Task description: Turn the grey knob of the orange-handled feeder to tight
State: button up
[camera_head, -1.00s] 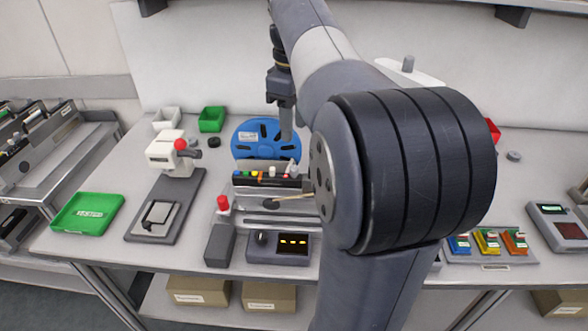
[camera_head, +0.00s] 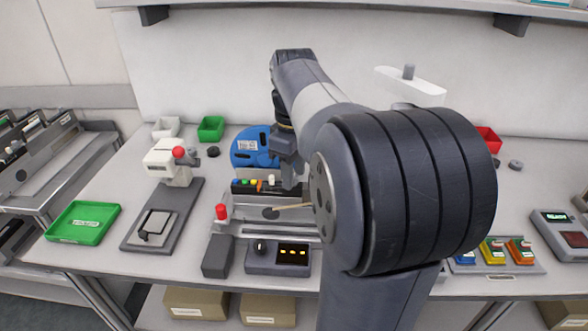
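The feeder (camera_head: 270,199) stands in the middle of the bench in the head view, a low grey unit. Its top edge carries a row of small coloured parts, green, yellow and a pale one among them. My gripper (camera_head: 291,172) points down just above the right part of this row, in front of the blue reel (camera_head: 245,150). Its fingertips are too small and dark to show whether they are open or touching anything.
A control box (camera_head: 266,268) with a black knob and lit display sits in front. A red-topped post (camera_head: 221,212) stands left of the feeder. A white press (camera_head: 165,160) and green tray (camera_head: 82,222) are further left. My arm hides much of the bench's right half.

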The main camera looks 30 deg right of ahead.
grip_shut()
jog(key=shift+r+p, duration=0.1)
jog(key=shift+p, duration=0.25)
jog(key=shift+m+p, duration=0.35)
jog(key=shift+m, duration=0.35)
jog(key=shift+o, duration=0.5)
grip_release()
notch_tip(320, 180, up, 11)
jog(key=p, duration=0.1)
jog(key=shift+f+p, duration=0.2)
jog(key=shift+p, duration=0.2)
